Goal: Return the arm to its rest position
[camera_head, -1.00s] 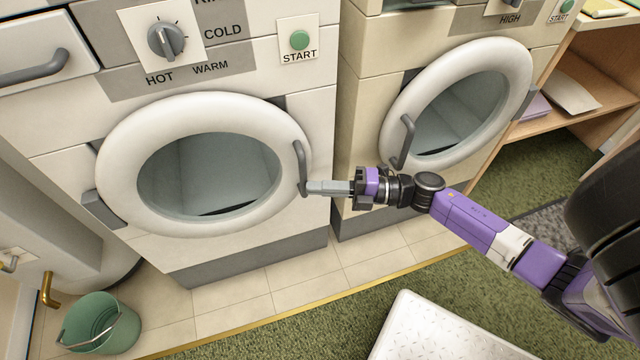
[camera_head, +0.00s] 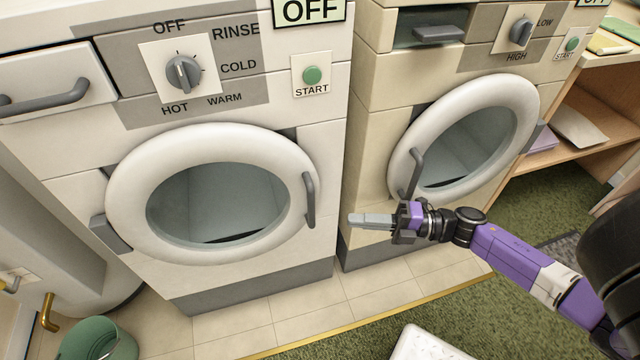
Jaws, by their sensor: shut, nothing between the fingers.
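My gripper (camera_head: 352,219) is at the end of my purple and black arm (camera_head: 510,258), reaching in from the right edge. Its grey fingers are together with nothing in them. It is in front of the gap between the two machines, to the right of the left washer's door handle (camera_head: 310,200) and apart from it in the picture. The left washer's round white door (camera_head: 130,190) looks shut.
The right machine's round door (camera_head: 520,95) has a grey handle (camera_head: 415,173) just above my gripper. A wooden shelf (camera_head: 575,125) stands at the right. A green bucket (camera_head: 95,342) is at lower left, a white platform (camera_head: 425,345) at the bottom. Green carpet (camera_head: 390,318) lies in front.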

